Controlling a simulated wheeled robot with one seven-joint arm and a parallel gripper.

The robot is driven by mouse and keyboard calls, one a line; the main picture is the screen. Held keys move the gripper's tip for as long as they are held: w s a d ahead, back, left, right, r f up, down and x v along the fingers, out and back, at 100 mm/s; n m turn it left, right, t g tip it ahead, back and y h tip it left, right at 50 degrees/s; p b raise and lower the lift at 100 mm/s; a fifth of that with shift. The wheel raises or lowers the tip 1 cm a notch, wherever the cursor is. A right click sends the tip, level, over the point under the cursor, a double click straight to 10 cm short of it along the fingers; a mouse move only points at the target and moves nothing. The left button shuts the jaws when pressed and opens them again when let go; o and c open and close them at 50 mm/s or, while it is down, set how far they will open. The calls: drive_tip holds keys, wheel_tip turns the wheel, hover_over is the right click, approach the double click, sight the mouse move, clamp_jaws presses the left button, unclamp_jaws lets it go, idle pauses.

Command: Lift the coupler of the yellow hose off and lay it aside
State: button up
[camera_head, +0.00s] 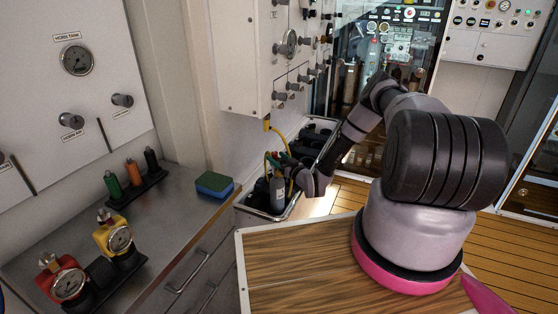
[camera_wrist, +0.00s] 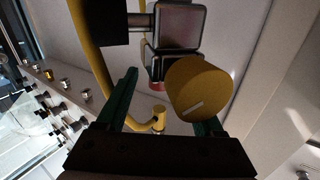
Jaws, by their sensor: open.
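The yellow hose (camera_head: 277,131) hangs from a fitting under the wall panel and curves down into the bin below. In the wrist view a thick yellow hose length (camera_wrist: 88,45) runs along the left side. A stout yellow cylinder with a pale mark (camera_wrist: 200,88), which looks like the coupler, overlaps the right finger in the picture. My gripper (camera_head: 281,160) is over the bin with its green fingers open. In the wrist view my gripper (camera_wrist: 165,98) has its left finger clear of the cylinder. The right fingertip is hidden, so contact there cannot be told.
The metal bin (camera_head: 249,212) holds a grey bottle (camera_head: 278,193) and dark items. A blue-green sponge (camera_head: 214,184) lies on the counter to its left. Yellow (camera_head: 116,238) and red (camera_head: 65,283) gauge units stand farther left. Wall panel knobs (camera_head: 280,96) jut out above the bin.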

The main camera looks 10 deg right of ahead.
clamp_jaws()
idle(1.3)
